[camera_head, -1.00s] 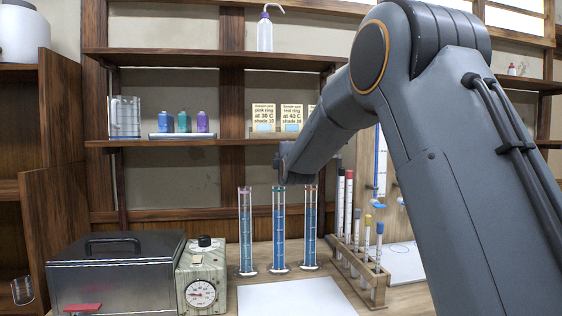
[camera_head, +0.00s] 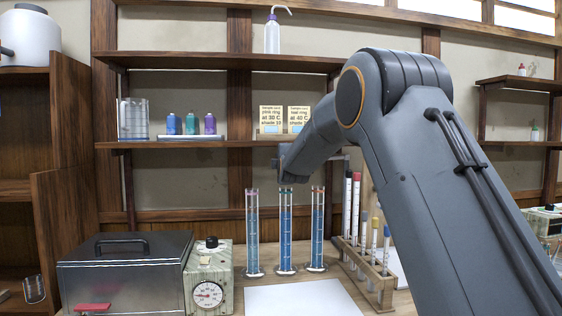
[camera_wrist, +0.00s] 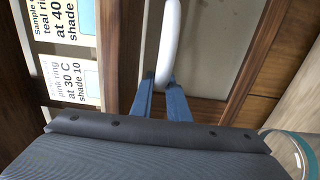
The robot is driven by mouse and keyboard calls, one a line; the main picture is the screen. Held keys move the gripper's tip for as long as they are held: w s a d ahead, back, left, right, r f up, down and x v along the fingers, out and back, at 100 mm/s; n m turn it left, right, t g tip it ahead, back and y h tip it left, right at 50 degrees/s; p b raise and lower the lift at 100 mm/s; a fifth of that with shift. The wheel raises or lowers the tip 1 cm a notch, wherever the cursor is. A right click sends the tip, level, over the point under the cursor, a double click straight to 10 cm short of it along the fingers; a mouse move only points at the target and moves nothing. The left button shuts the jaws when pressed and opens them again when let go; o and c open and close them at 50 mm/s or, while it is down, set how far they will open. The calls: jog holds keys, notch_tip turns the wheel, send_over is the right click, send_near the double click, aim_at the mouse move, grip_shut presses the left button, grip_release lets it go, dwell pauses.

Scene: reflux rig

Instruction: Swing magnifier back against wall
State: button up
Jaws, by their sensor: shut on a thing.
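In the wrist view, my gripper (camera_wrist: 163,88) has its two blue fingers closed on a smooth white bar (camera_wrist: 169,40) with a rounded end. The bar runs up out of the picture and seems to be the magnifier's handle or arm. The magnifier's lens and mount do not show in either view. In the head view, my arm reaches toward the wall below the shelf, and its gripper and the held bar are hidden behind the wrist.
Several blue-filled cylinders (camera_head: 286,235) stand on the bench below my wrist, with a wooden tube rack (camera_head: 368,262) at their right. A metal box (camera_head: 125,275) and a dial unit (camera_head: 208,285) stand left. Sample cards (camera_head: 271,119) stand on the shelf. A white sheet (camera_head: 300,297) lies clear in front.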

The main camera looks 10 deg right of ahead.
jog(key=shift+w+f, duration=0.1)
jog(key=shift+f, duration=0.35)
jog(key=shift+w+a+p, duration=0.2)
jog(key=shift+w+p, duration=0.1)
jog(key=shift+w, duration=1.2)
jog(key=shift+w+a+p, duration=0.15)
jog(key=shift+w+p, duration=0.15)
jog(key=shift+w, duration=1.2)
jog(key=shift+c, duration=0.2)
jog(key=shift+w, duration=0.1)
jog(key=shift+w+a+r, duration=0.1)
jog(key=shift+r, duration=0.2)
jog(key=o, duration=1)
jog(key=shift+r, duration=0.2)
jog(key=shift+c, duration=0.2)
jog(key=shift+r, duration=0.15)
jog(key=shift+r, duration=0.15)
